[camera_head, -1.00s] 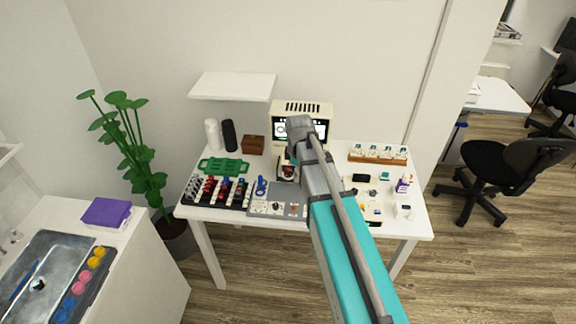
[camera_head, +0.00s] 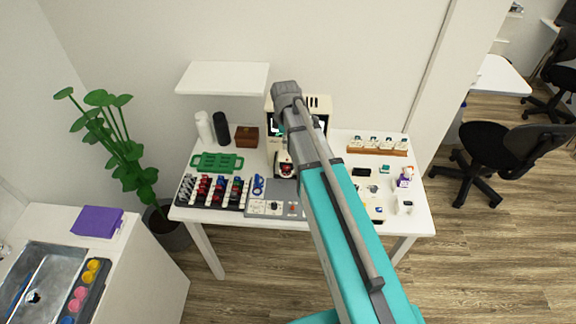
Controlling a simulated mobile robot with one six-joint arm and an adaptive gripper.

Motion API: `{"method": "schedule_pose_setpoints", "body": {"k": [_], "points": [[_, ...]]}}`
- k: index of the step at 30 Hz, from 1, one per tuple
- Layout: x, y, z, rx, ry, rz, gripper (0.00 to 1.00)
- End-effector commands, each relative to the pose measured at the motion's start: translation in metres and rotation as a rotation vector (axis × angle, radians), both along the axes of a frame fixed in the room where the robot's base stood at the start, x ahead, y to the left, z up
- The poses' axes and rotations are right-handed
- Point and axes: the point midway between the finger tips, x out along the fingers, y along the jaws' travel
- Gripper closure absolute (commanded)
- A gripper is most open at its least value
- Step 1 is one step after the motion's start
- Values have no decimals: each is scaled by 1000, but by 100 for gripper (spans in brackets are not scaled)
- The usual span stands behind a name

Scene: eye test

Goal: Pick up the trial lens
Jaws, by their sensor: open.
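A tray of trial lenses (camera_head: 213,191) lies at the front left of the white table (camera_head: 330,225). Its rows hold several small red, blue, dark and grey pieces, too small to tell apart as single lenses. My arm reaches up from the bottom right across the table, and its grey joint (camera_head: 286,92) is in front of the cream screen device (camera_head: 320,104). My gripper does not show clearly; the arm covers that part of the table.
A green rack (camera_head: 217,162), black and white cylinders and a brown box (camera_head: 247,137) stand behind the tray. A grey panel (camera_head: 264,206) lies beside it. A wooden rack (camera_head: 377,151) and small items lie at right. A white shelf (camera_head: 222,77) overhangs the back left.

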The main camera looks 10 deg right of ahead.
Motion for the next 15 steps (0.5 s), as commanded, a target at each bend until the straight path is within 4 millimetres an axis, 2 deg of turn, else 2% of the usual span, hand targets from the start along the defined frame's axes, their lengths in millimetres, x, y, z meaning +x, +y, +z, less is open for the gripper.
{"method": "schedule_pose_setpoints", "body": {"k": [15], "points": [[0,-13,-5,0,0,-22,47]]}}
